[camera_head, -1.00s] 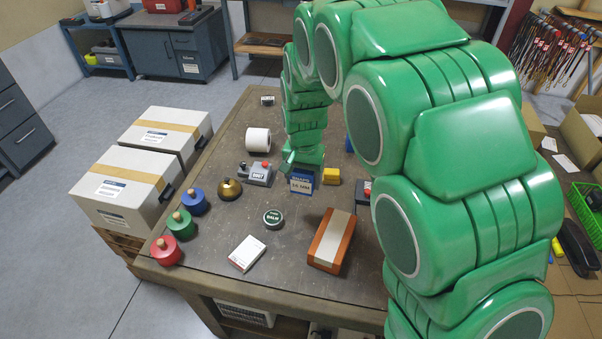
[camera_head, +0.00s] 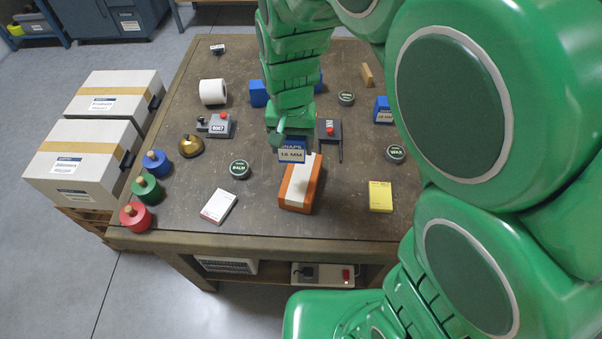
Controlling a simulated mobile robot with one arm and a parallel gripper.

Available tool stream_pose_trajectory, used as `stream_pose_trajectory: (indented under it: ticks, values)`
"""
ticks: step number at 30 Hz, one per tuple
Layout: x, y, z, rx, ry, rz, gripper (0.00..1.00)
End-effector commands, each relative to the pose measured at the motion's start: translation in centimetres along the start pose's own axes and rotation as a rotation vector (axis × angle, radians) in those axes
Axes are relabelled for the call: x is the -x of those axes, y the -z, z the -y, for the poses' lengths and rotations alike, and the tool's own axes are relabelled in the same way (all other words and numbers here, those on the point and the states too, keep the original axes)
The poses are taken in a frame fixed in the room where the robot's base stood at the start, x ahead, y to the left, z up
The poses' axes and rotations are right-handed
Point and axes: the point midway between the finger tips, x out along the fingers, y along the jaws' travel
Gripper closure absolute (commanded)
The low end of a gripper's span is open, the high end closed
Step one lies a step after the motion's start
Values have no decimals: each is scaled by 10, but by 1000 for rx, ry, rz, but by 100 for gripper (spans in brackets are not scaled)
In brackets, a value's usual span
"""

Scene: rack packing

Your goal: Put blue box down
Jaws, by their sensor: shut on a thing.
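My gripper (camera_head: 283,138) is shut on a blue box (camera_head: 291,152) with a pale label reading "SNAPS 16 MM". The box hangs below my green wrist, just behind and over the far end of an orange box with a white band (camera_head: 298,190). I cannot tell whether the blue box touches the table or the orange box. The wooden workbench (camera_head: 260,222) lies under it. Another blue box with a label (camera_head: 383,110) stands at the right, partly hidden by my arm. A plain blue block (camera_head: 259,94) stands behind my wrist.
A grey device with a red knob (camera_head: 328,130) is close right of the held box. A dark balm tin (camera_head: 240,170), a white card box (camera_head: 218,207) and a yellow card box (camera_head: 380,196) lie nearby. Bare tabletop shows between the yellow and orange boxes.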

Motion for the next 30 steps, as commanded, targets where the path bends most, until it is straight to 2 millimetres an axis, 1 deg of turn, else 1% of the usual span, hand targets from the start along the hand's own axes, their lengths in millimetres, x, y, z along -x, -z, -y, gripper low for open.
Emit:
stream_pose_trajectory:
  ticks: [1,6,12,18,21,25,30]
  values:
    - [2,-8,-6,0,0,0,67]
    - [9,-32,-24,5,1,-1,67]
    - [13,-63,-44,11,1,2,67]
    - [14,-89,-61,16,1,5,67]
    - [14,-97,-66,18,2,4,67]
    - [14,-102,-69,20,3,4,67]
    - [10,-97,-67,20,2,6,67]
